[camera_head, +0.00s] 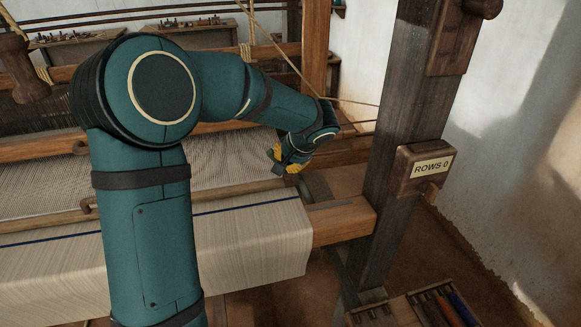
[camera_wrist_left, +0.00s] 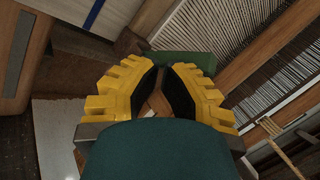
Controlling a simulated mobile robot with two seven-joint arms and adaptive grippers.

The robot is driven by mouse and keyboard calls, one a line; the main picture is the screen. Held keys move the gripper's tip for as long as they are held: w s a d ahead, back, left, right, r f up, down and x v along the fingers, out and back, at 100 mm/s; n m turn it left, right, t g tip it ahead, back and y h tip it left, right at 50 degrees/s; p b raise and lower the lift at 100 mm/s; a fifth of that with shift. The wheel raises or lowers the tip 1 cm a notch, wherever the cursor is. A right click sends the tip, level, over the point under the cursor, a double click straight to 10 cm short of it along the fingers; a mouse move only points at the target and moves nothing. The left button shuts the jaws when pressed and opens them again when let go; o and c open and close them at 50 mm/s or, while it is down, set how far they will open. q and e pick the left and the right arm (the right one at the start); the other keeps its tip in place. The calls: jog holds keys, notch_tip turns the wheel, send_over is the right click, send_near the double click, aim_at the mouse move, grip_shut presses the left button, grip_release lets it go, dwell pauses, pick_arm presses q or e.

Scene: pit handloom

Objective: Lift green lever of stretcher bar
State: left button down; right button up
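My left arm reaches over the loom in the head view. Its yellow-fingered left gripper (camera_head: 284,163) is low over the right end of the cloth beam area. In the left wrist view the yellow fingers with black pads (camera_wrist_left: 166,72) are partly open, with a narrow gap between the tips. A green piece (camera_wrist_left: 196,60), which looks like the stretcher bar's lever, lies across just beyond the fingertips. The fingertips overlap it in view; I cannot tell whether they touch it. A small green bit (camera_head: 271,154) shows beside the fingers in the head view. My right gripper is in neither view.
Woven cloth (camera_head: 250,240) hangs over the front beam, with a dark blue stripe. Warp threads (camera_head: 215,165) stretch behind. A dark wooden post (camera_head: 405,130) with a "ROWS 0" plaque (camera_head: 432,165) stands right of the gripper. A tool box (camera_head: 425,305) sits bottom right.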

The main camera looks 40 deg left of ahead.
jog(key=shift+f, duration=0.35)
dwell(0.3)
pick_arm(q)
jog(key=shift+w+d, duration=0.5)
jog(key=shift+w, duration=0.05)
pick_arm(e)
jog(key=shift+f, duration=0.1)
